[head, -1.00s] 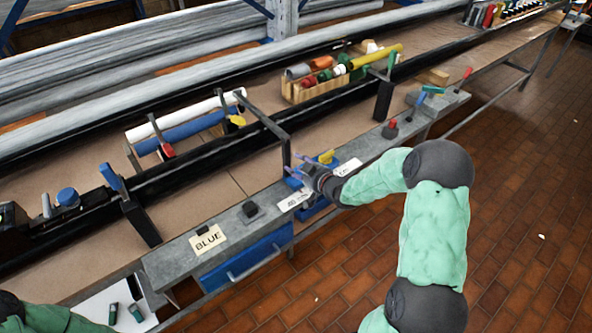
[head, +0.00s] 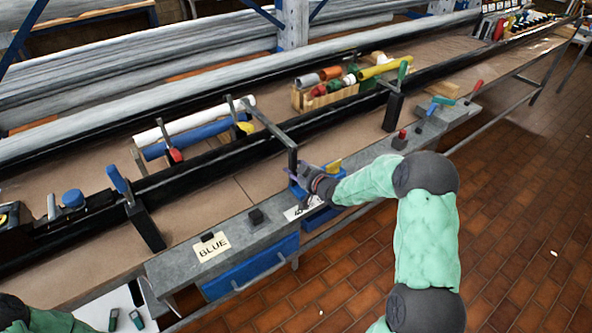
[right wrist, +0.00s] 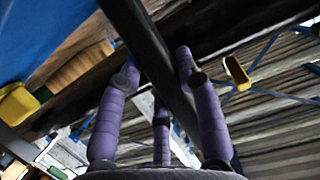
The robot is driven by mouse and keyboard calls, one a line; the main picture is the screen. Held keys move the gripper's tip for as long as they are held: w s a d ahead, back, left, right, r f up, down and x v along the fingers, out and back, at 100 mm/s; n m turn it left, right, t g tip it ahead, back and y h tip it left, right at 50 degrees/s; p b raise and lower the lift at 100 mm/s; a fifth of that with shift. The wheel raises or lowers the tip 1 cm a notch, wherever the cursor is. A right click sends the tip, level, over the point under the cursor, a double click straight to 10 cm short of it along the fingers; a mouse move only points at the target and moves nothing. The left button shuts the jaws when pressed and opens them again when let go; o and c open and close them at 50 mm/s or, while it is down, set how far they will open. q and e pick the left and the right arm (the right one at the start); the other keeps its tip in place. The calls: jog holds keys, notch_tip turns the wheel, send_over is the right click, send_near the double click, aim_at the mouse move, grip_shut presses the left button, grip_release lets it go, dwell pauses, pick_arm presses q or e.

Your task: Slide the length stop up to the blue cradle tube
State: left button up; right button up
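A blue tube (head: 205,134) lies in the cradle beside a white tube (head: 178,126), left of centre in the head view. The length stop (head: 270,126) is a dark bar spanning the black rail near the tubes' right end, with an upright down to the bench front. My right gripper (head: 300,178) is at that upright. In the right wrist view, its purple fingers (right wrist: 160,85) look straight and spread, with the dark bar (right wrist: 165,65) between them; firm contact cannot be made out. My left gripper is out of view; only part of that arm shows bottom left.
A red-handled clamp (head: 174,154) and a yellow piece (head: 245,128) stand at the tubes. A wooden crate (head: 325,98) of short tubes stands further right. Black posts rise along the rail.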

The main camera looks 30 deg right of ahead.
jog(key=shift+a+r, duration=0.1)
jog(key=shift+a, duration=0.1)
jog(key=shift+a+r+b, duration=0.1)
jog(key=shift+a+b, duration=0.4)
jog(key=shift+a, duration=0.65)
jog(key=o, duration=0.9)
jog(key=shift+a, duration=0.2)
jog(key=shift+s+f, duration=0.15)
jog(key=shift+f, duration=0.05)
jog(key=shift+p+v, duration=0.9)
jog(key=shift+v, duration=2.65)
jog(key=shift+d, duration=0.1)
